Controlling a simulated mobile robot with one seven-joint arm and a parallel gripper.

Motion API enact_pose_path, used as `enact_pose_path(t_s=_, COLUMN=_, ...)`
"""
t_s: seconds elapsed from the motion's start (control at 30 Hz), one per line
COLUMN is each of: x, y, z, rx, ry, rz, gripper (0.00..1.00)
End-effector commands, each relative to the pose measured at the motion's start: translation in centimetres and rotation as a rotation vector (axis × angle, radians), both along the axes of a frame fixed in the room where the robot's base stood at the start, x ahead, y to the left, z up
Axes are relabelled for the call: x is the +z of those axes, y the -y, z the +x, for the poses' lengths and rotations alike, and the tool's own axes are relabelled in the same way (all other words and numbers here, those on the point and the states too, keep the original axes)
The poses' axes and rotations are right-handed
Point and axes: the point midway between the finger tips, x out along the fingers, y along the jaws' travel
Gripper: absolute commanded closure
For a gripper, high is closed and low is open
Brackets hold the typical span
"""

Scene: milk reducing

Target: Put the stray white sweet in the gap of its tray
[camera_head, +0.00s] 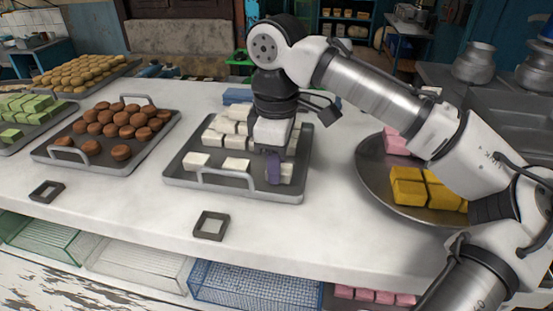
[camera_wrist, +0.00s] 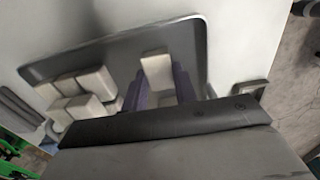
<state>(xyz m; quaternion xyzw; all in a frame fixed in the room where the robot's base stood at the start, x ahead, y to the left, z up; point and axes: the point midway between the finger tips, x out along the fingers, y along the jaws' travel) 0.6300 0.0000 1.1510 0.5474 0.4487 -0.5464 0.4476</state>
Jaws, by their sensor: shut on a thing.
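My gripper (camera_head: 273,168) points down over the front right part of the grey tray (camera_head: 307,150) of white sweets. Its purple fingers are shut on a white sweet (camera_head: 286,174), low at the tray; I cannot tell whether the sweet touches the tray floor. In the wrist view the held sweet (camera_wrist: 157,70) sits between the two fingers, with bare tray (camera_wrist: 110,52) around it. Several other white sweets (camera_head: 197,160) stand in the tray, and they show left of the fingers in the wrist view (camera_wrist: 95,84). My wrist hides part of the back rows.
A tray of brown sweets (camera_head: 122,152) stands to the left, with green sweets (camera_head: 30,112) beyond. A round metal dish (camera_head: 368,180) with yellow and pink blocks is on the right. Two dark square frames (camera_head: 211,225) lie at the front edge. Wire baskets (camera_head: 240,283) hang below.

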Motion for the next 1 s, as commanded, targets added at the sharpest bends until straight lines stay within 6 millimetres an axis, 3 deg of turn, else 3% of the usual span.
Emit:
enact_pose_path(t_s=0.23, x=-0.3, y=0.0, z=0.0, rx=0.001, ry=-0.001, rz=0.001, gripper=0.94)
enact_pose_path(t_s=0.27, x=-0.3, y=0.0, z=0.0, rx=0.001, ry=0.0, rz=0.0, gripper=0.71)
enact_pose_path(t_s=0.43, x=-0.2, y=0.0, z=0.0, rx=0.001, ry=0.0, rz=0.0, gripper=0.5)
enact_pose_path(t_s=0.8, x=0.3, y=0.0, z=0.0, rx=0.0, ry=0.002, rz=0.0, gripper=0.5)
enact_pose_path(t_s=1.0, x=3.6, y=-0.1, z=0.1, rx=0.0, ry=0.004, rz=0.001, gripper=0.5)
